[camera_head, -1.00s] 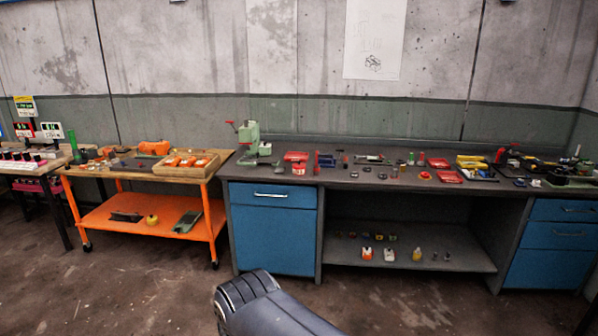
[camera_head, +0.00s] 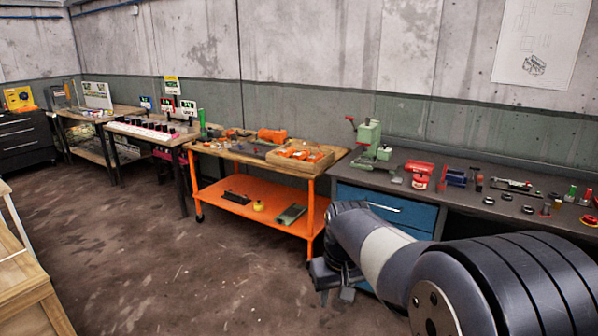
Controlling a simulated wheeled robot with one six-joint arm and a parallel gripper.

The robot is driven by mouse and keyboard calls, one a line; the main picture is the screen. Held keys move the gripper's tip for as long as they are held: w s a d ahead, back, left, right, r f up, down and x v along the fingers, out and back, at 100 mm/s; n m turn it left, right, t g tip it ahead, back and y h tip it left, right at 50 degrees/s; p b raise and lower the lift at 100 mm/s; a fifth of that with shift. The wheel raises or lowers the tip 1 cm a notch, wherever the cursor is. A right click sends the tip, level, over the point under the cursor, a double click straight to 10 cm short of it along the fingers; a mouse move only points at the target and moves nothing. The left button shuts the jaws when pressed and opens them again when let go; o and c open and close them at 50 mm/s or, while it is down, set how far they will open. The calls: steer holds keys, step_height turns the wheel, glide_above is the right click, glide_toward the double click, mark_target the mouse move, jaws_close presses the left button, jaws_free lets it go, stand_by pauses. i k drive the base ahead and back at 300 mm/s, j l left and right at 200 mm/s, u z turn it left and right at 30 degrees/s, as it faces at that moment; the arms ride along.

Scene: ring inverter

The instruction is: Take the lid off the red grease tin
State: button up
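A small red tin with a pale label (camera_head: 419,182) stands on the dark top of the blue workbench, near its left end. It looks like the grease tin, but it is too small to read or to make out its lid. My gripper (camera_head: 335,290) hangs low in front of the blue cabinet, beside the orange cart's right leg. It is well below and to the left of the tin, apart from it. Its fingers are dark and small, so their opening is unclear.
A red tray (camera_head: 418,167) lies just behind the tin. A green press (camera_head: 368,138) stands to its left, and a blue vise (camera_head: 456,177) to its right. The orange cart (camera_head: 255,208) stands left of the workbench (camera_head: 470,216). Open floor (camera_head: 150,240) lies at front left.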

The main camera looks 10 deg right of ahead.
mark_target(420, 178)
steer(key=i+l, duration=1.35)
steer(key=l, duration=0.2)
steer(key=i+l+z, duration=0.15)
steer(key=i+l, duration=1.25)
steer(key=l, duration=0.2)
